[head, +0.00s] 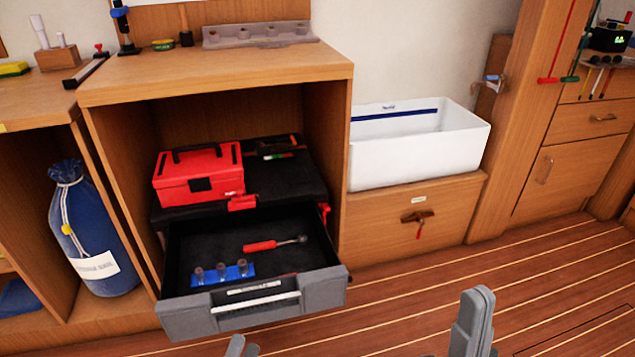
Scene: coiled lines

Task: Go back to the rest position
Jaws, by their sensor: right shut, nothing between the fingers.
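My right gripper (477,300) stands upright at the bottom edge, right of centre, over the wooden floor. Its fingers are together with nothing between them. My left gripper (242,347) shows only as small grey tips at the bottom edge, below the open drawer; whether it is open or shut cannot be told. Neither gripper appears to touch anything.
A grey drawer (250,310) stands pulled out, holding a red-handled tool (260,246) and a blue holder (222,273). A red toolbox (198,174) sits behind it. A white bin (418,145) stands right. The floor (400,306) is clear.

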